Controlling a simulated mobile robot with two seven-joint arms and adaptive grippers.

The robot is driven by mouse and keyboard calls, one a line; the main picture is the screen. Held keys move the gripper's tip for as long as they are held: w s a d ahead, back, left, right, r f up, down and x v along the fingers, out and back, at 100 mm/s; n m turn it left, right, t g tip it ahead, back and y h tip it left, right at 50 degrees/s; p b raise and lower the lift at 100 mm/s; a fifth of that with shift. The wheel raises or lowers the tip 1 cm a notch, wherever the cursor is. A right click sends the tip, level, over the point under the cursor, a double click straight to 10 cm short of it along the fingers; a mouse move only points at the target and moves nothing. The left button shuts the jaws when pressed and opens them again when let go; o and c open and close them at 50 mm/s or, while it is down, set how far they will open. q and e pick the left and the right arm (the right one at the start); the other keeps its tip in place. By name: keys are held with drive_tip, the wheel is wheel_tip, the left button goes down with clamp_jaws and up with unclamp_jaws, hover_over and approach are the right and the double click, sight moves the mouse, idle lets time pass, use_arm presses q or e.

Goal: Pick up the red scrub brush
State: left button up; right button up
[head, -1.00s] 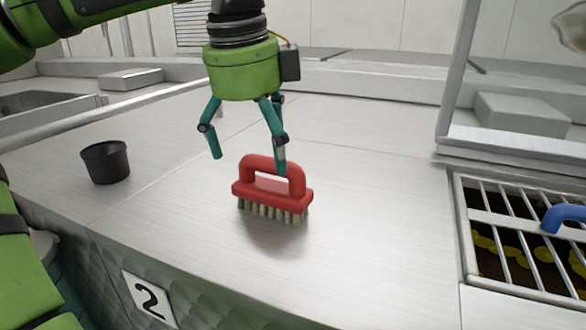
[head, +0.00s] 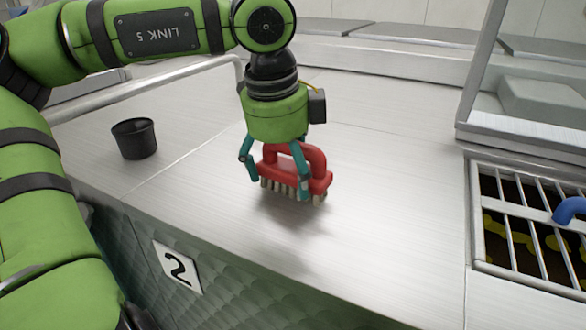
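The red scrub brush (head: 318,176) stands upright on the steel counter, with its arched handle on top and pale bristles down. My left gripper (head: 278,175) has come down over it from above. Its teal fingers are apart: one is at the left end of the brush, and the other is in front of the red handle. I see no firm closing on the handle; whether a finger touches it I cannot tell. Part of the handle is hidden behind the gripper. My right gripper is not in view.
A black cup (head: 134,139) stands on the counter to the left. A barred grate (head: 530,225) with a blue handle (head: 570,209) lies at the right. A plate marked 2 (head: 177,267) is on the counter's front. The counter right of the brush is clear.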

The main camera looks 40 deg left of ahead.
sight(289, 172)
use_arm(q)
drive_tip(key=c, duration=0.6)
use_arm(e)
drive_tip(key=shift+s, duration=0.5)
use_arm(q)
drive_tip(key=shift+r, duration=0.1)
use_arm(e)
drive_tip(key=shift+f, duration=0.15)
use_arm(q)
drive_tip(key=shift+w+a+r+b, duration=0.1)
drive_tip(key=shift+r+b, duration=0.15)
drive_tip(key=shift+b, duration=0.05)
drive_tip(key=r+b, duration=0.1)
drive_tip(key=r, duration=0.2)
drive_tip(key=shift+d+r+b, duration=0.25)
drive_tip(key=shift+d+b, duration=0.1)
drive_tip(key=d+r+b, duration=0.1)
drive_tip(key=d+r, duration=0.5)
drive_tip(key=d, duration=0.5)
drive_tip(key=shift+r, duration=0.4)
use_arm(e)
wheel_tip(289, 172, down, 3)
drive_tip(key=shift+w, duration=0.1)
